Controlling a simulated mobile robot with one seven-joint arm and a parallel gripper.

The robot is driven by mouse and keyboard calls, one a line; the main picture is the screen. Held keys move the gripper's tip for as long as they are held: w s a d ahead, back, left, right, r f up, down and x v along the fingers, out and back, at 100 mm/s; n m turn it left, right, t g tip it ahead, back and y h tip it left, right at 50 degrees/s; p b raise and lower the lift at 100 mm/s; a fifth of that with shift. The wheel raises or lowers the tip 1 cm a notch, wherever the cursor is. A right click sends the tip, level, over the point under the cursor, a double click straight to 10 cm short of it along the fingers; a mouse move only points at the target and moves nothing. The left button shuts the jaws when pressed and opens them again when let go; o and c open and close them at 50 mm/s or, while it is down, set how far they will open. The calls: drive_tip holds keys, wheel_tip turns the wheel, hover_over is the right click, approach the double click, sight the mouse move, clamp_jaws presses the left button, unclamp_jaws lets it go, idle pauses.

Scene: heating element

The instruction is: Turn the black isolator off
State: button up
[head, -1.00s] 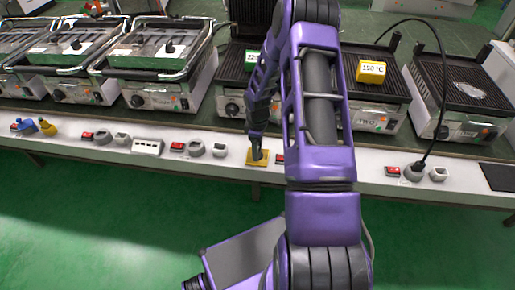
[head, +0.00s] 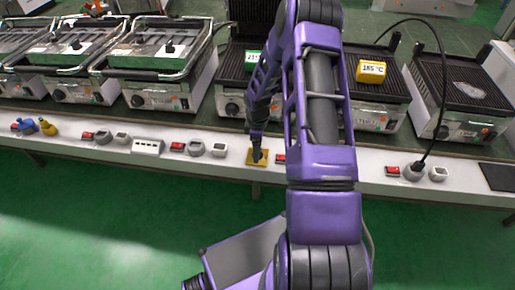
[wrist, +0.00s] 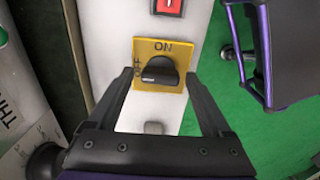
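The isolator is a black rotary knob (wrist: 160,71) on a yellow plate (wrist: 143,46). In the wrist view the plate has ON at its top and OFF at its left edge. The knob's grip appears to lie roughly crosswise, toward the OFF side, though its exact angle is hard to tell. My gripper (wrist: 159,75) is open, with one finger on each side of the knob and visible gaps between. In the head view my gripper (head: 257,152) is over the yellow plate (head: 250,160), mostly hiding the knob.
A red switch (wrist: 168,6) sits just beyond the plate. Other red switches (head: 177,147) and sockets (head: 196,148) line the white bench front. Contact grills (head: 160,85) stand behind, with a yellow temperature display (head: 371,71) on one. Green floor in front is clear.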

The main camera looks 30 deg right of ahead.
drive_tip(key=shift+r, duration=0.1)
wheel_tip(320, 180, up, 17)
drive_tip(key=p, duration=0.2)
drive_tip(key=shift+r+p, duration=0.15)
drive_tip(key=shift+p, duration=0.25)
idle(0.4)
